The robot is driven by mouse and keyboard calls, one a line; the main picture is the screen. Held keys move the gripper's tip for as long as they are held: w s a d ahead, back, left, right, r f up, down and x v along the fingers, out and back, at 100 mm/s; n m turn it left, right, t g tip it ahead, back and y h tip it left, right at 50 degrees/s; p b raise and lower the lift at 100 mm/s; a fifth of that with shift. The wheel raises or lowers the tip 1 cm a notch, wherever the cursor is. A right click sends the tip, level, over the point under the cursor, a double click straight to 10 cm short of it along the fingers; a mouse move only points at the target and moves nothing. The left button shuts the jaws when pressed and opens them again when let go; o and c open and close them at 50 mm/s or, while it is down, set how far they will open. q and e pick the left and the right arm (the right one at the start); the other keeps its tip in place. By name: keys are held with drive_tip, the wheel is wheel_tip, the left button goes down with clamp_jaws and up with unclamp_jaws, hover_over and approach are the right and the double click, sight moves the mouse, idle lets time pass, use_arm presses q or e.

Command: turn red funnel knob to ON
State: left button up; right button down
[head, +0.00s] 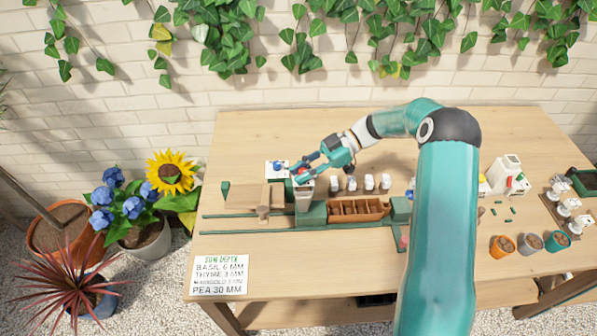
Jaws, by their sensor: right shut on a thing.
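A funnel unit (305,200) stands on the wooden table, left of centre, at the end of a brown compartment tray. A small red knob (301,172) shows at its top, mostly covered by my fingers. My right gripper (302,171) reaches in from the right and is shut on the red knob. The knob's ON and OFF marks are too small to read. My left gripper is not in the view.
A white panel with a blue knob (277,166) sits just left of my fingers. The brown tray (357,221) and several small white items (368,183) stand to the right. A sow-depth card (219,275) lies at the table's front left, with bare wood beside it.

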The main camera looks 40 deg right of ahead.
drive_tip(key=n+g, duration=0.3)
drive_tip(key=g, duration=0.1)
drive_tip(key=shift+w+n, duration=0.1)
drive_tip(key=shift+n, duration=0.3)
drive_tip(key=shift+r+n+g+b, duration=0.1)
drive_tip(key=shift+n+g+b, duration=0.25)
drive_tip(key=shift+n+g, duration=0.35)
drive_tip(key=shift+d+r+g, duration=0.1)
drive_tip(key=shift+g, duration=0.2)
drive_tip(key=c, duration=1.3)
unclamp_jaws()
drive_tip(key=o, duration=0.3)
drive_tip(key=shift+w, duration=0.1)
drive_tip(key=shift+f, duration=0.2)
